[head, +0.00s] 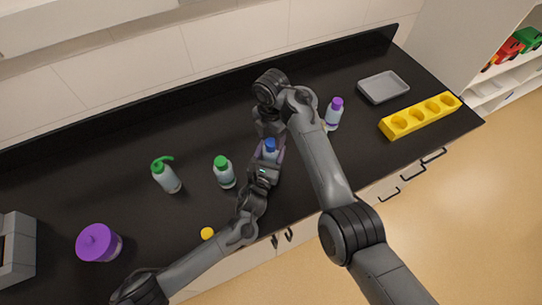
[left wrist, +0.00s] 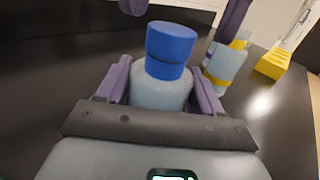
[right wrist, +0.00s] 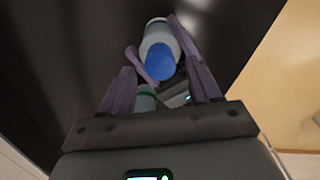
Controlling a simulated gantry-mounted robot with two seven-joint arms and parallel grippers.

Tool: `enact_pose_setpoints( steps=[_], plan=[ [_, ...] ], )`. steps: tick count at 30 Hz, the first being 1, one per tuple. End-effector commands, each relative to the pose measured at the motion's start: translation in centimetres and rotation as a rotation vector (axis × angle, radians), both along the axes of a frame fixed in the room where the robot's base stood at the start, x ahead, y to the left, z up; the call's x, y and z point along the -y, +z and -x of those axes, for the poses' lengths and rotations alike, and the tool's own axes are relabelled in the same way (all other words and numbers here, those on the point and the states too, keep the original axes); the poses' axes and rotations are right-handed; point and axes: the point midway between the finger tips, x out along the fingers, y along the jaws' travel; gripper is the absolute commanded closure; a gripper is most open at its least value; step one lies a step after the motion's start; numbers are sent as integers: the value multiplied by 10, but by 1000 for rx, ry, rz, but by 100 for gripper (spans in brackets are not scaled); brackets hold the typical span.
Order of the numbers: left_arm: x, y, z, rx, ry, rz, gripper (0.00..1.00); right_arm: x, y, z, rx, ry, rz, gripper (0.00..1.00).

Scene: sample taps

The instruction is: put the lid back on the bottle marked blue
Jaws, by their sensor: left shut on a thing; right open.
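The bottle with the blue lid stands upright in my left gripper (head: 268,160); its pale body (left wrist: 160,92) is between the fingers in the left wrist view. The blue lid (left wrist: 170,50) sits on top, level on the neck; whether it is tight I cannot tell. The lid also shows in the head view (head: 270,146) and the right wrist view (right wrist: 160,62). My left gripper is shut on the bottle body. My right gripper (right wrist: 160,82) is open above the lid, its fingers apart from it; my right arm partly hides it in the head view.
Green-topped bottles (head: 224,171) (head: 167,176) and a purple-lidded jar (head: 99,243) stand left. A yellow lid (head: 207,234) lies near the front edge. A purple-lidded bottle (head: 334,115), grey tray (head: 383,87) and yellow rack (head: 420,116) are right. A yellow-banded bottle (left wrist: 226,66) stands behind.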

Motion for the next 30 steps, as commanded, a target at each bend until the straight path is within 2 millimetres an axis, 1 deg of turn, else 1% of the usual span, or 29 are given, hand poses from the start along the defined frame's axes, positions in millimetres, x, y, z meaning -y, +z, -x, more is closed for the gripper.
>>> enact_pose_setpoints(
  steps=[1, 6, 17, 27, 29, 30],
  plan=[
    [0, -1, 0, -2, 0, -2, 100, 0, -6, 0, -1, 0, 1, 38],
    [0, -1, 0, -2, 0, -2, 100, 0, -15, 0, 1, 0, 1, 38],
    [0, -1, 0, -2, 0, -2, 100, 0, -18, 0, 1, 0, 0, 38],
    [0, -1, 0, -2, 0, -2, 100, 0, -18, 0, 1, 0, 0, 90],
    [0, -1, 0, -2, 0, -2, 100, 0, -18, 0, 1, 0, 0, 98],
    [0, -1, 0, -2, 0, -2, 100, 0, -18, 0, 1, -2, 0, 98]
  ],
)
